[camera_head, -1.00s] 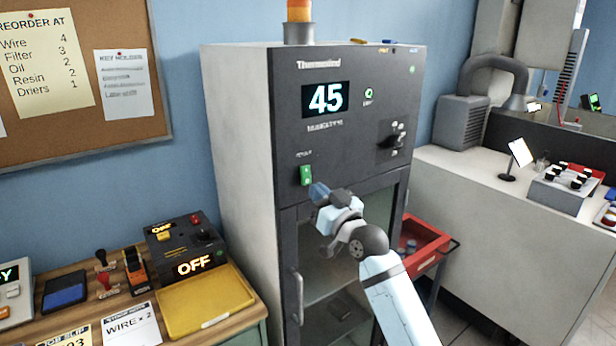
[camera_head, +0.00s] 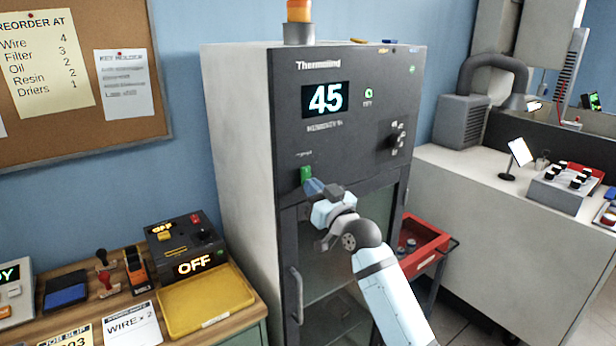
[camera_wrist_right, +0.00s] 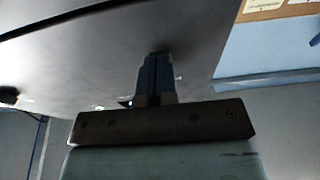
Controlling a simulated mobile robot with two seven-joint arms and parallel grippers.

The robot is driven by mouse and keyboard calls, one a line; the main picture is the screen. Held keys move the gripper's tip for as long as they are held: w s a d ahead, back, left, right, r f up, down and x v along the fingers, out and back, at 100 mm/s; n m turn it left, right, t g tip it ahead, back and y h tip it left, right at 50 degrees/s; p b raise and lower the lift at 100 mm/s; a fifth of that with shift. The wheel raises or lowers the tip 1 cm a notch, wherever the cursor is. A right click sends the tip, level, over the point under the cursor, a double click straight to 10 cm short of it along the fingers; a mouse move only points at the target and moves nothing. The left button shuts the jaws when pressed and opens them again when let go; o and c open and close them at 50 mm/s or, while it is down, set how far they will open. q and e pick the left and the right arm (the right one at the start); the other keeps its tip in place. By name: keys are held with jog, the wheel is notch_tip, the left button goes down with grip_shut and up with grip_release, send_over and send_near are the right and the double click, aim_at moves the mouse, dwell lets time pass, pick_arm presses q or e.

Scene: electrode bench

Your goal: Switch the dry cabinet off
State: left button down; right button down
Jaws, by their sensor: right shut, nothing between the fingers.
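The dry cabinet (camera_head: 345,140) is a tall dark-fronted cabinet with grey sides. Its lit display (camera_head: 325,99) reads 45. A green rocker switch (camera_head: 305,174) sits on the front panel below the display, on the left. My right gripper (camera_head: 312,186) is shut and empty, its fingertips at the switch's lower part, touching or very close. The fingers partly cover the switch. In the right wrist view the shut fingers (camera_wrist_right: 156,70) reach the dark panel, with a sliver of green at their tips. My left gripper is not in view.
A dark knob (camera_head: 392,140) is on the panel's right. The cabinet's glass door with a handle (camera_head: 297,295) is below. A wooden bench with a box reading OFF (camera_head: 190,245) and a yellow tray (camera_head: 205,300) stands left. A red cart (camera_head: 425,245) stands right.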

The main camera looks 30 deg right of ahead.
jog(key=shift+w+r, duration=0.1)
jog(key=shift+w, duration=0.05)
jog(key=v, duration=0.8)
dwell(0.5)
jog(key=s+a+f+n+g+p, duration=0.1)
jog(key=s+a+f+g+p, duration=0.25)
jog(key=f, duration=0.65)
jog(key=s+a+f+g+p, duration=0.1)
jog(key=s+a+f+g, duration=0.1)
jog(key=s+a+f, duration=0.6)
jog(key=s+a+f+g+p, duration=0.1)
jog(key=s+a+f+g, duration=0.1)
jog(key=s+f, duration=0.5)
jog(key=s+a+f+n+g+y+p, duration=0.1)
jog(key=s+a+f+g, duration=0.1)
jog(key=s+f, duration=0.5)
jog(key=shift+a+f, duration=0.15)
jog(key=shift+a, duration=0.7)
